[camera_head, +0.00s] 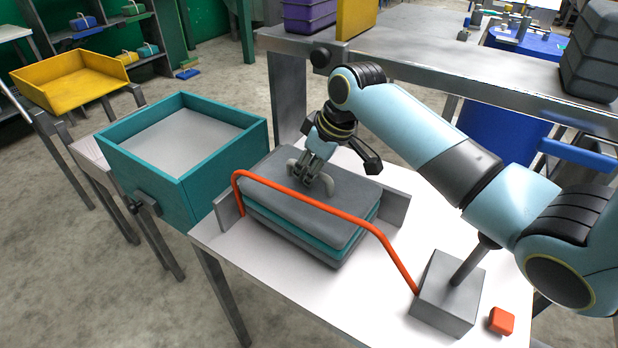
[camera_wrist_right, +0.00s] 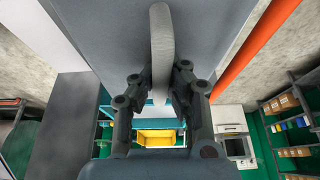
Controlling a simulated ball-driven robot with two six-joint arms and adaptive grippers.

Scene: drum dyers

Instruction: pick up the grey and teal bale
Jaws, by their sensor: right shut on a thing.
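The grey and teal bale (camera_head: 300,222) lies on the white table (camera_head: 385,290) in the head view, with grey layers and teal bands between them. A pale grey handle arches over its top, and it shows in the right wrist view as a grey strap (camera_wrist_right: 161,45). My right gripper (camera_head: 318,172) is at the top of the bale, shut on the handle. In the right wrist view its two fingers (camera_wrist_right: 162,98) sit on either side of the strap. The bale appears to rest on the table. My left gripper is not in view.
An orange-red bar (camera_head: 310,191) bends across the bale's near side, ending by a grey block (camera_head: 447,293). Grey plates (camera_head: 397,208) stand at the bale's ends. An open teal bin (camera_head: 152,180) stands left of the table. A red block (camera_head: 501,320) lies front right.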

